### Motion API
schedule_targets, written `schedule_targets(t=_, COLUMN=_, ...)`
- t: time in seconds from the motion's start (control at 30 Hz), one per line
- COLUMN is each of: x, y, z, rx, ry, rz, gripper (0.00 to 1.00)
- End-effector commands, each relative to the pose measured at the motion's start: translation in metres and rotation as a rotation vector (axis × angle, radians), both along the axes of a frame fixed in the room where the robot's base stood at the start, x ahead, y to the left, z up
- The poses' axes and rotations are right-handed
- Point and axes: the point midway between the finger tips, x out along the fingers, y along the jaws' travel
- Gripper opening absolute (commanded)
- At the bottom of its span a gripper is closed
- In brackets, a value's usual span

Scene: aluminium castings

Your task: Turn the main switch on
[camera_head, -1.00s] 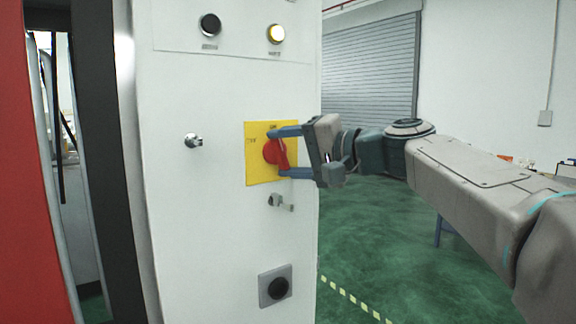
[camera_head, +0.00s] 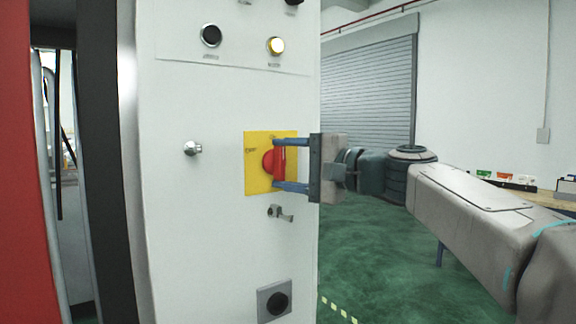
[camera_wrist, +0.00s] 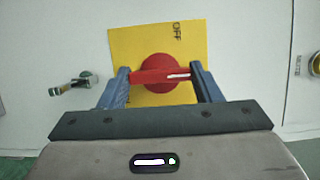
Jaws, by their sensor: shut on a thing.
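The main switch is a red rotary knob (camera_head: 268,161) on a yellow square plate (camera_head: 258,185) on the front of a white cabinet. It also shows in the wrist view as a red knob (camera_wrist: 160,82) with a bar-shaped handle, on the yellow plate (camera_wrist: 130,45) with the word OFF near its edge. My gripper (camera_head: 277,164) has its two blue fingers at either end of the knob's handle, one above and one below. It is shut on the handle, which stands upright in the head view. In the wrist view the fingertips (camera_wrist: 163,80) touch both handle ends.
Green floor (camera_head: 375,260) lies open to the right.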

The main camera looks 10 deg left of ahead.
Motion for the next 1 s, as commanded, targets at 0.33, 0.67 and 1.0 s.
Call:
schedule_targets(t=0.33, x=0.0, y=0.0, z=-0.001, rx=-0.001, ry=0.001, rz=0.0, gripper=0.8)
schedule_targets(t=0.67, x=-0.004, y=-0.015, z=-0.001, rx=-0.001, ry=-0.001, rz=-0.003, gripper=0.8)
schedule_targets(t=1.0, x=-0.028, y=-0.087, z=-0.002, rx=0.0, ry=0.001, rz=-0.005, gripper=0.8)
